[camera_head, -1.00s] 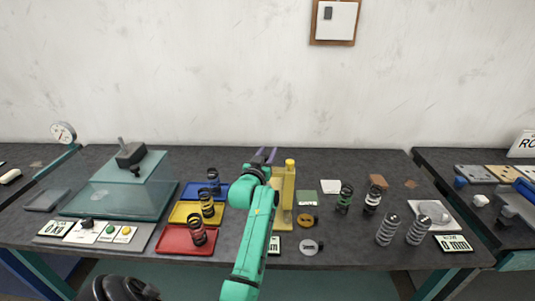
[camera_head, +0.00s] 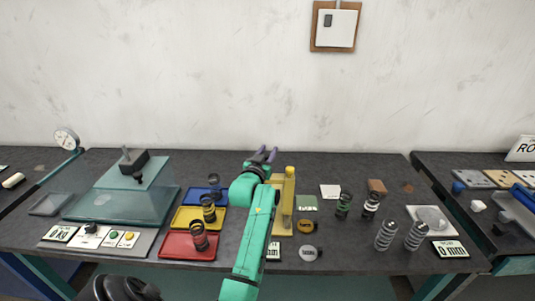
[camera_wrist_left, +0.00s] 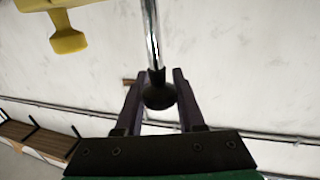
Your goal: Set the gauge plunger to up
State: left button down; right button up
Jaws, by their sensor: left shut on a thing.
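The gauge plunger shows in the left wrist view as a chrome rod (camera_wrist_left: 152,35) ending in a black knob (camera_wrist_left: 159,92). My left gripper (camera_wrist_left: 158,98) is shut on the knob, which sits between its two dark fingers. In the head view my left gripper (camera_head: 266,155) is beside the top of a yellow stand (camera_head: 287,205), just left of it. My arm hides part of the stand's left side and the plunger in that view. A yellow part (camera_wrist_left: 66,38) also shows at the upper left of the wrist view. My right gripper is not in view.
Blue, yellow and red trays (camera_head: 188,246) with dark springs lie left of my arm. A green press (camera_head: 120,205) stands farther left. Several springs, round parts and a 0 mm display (camera_head: 450,248) stand to the right. The bench behind the gripper is clear.

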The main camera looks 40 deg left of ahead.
pick_arm(q)
jog(key=c, duration=0.5)
grip_release()
jog(key=shift+d+r, duration=0.1)
jog(key=shift+r, duration=0.05)
jog(key=b+v, duration=0.4)
jog(key=v, duration=1)
jog(key=shift+s+d+b, duration=0.2)
jog(key=shift+d+b, duration=0.05)
jog(key=shift+b, duration=0.1)
